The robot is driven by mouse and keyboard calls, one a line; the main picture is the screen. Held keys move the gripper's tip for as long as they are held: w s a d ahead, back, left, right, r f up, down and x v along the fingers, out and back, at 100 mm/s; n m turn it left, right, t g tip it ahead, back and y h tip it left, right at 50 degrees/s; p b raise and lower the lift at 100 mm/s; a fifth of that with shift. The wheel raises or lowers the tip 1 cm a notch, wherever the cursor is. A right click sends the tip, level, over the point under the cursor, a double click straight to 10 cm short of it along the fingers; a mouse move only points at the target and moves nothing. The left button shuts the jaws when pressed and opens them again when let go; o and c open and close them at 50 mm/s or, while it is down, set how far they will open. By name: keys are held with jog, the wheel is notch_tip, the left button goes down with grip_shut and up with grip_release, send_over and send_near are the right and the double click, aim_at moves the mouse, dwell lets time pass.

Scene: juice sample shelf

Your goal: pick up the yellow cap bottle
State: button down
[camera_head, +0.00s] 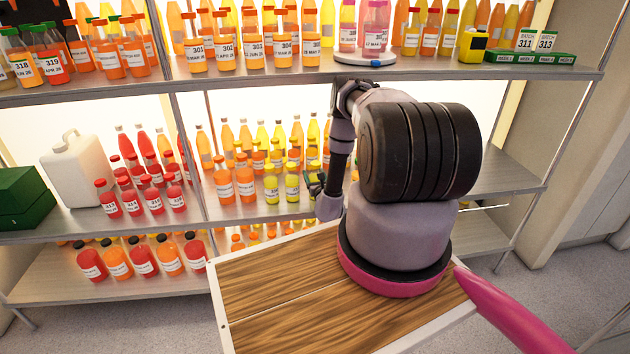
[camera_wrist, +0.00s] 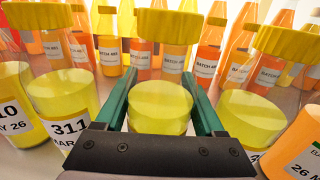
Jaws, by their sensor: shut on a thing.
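Several yellow-capped bottles of yellow juice stand in a row on the middle shelf. In the wrist view, the bottle at the centre (camera_wrist: 160,108) has a yellow cap, clear upper glass and yellow juice; no label shows on its near side. The green fingers of my gripper (camera_wrist: 160,75) lie along its two sides and are shut on it. In the head view my gripper (camera_head: 317,184) is at the middle shelf, small and partly hidden by my arm. The held bottle cannot be made out there. It looks upright; I cannot tell whether it touches the shelf.
A yellow-capped bottle labelled 311 (camera_wrist: 62,100) stands close on the left, another (camera_wrist: 245,115) close on the right. Orange bottles (camera_wrist: 143,58) stand behind. The upper shelf (camera_head: 420,75) runs above my arm. A white jug (camera_head: 75,172) stands far left.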

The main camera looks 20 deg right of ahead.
jog(key=shift+r, duration=0.15)
notch_tip(320, 180, up, 14)
jog(key=s+a+r+n+y, duration=0.1)
jog(key=s+a+r, duration=0.4)
jog(key=a+r, duration=0.2)
jog(key=s+a+r+n+y, duration=0.1)
jog(key=s+a+r, duration=0.3)
jog(key=a+r, duration=0.4)
jog(key=shift+s+r+y, duration=0.4)
jog(key=shift+r+y, duration=0.2)
jog(key=shift+r, duration=0.15)
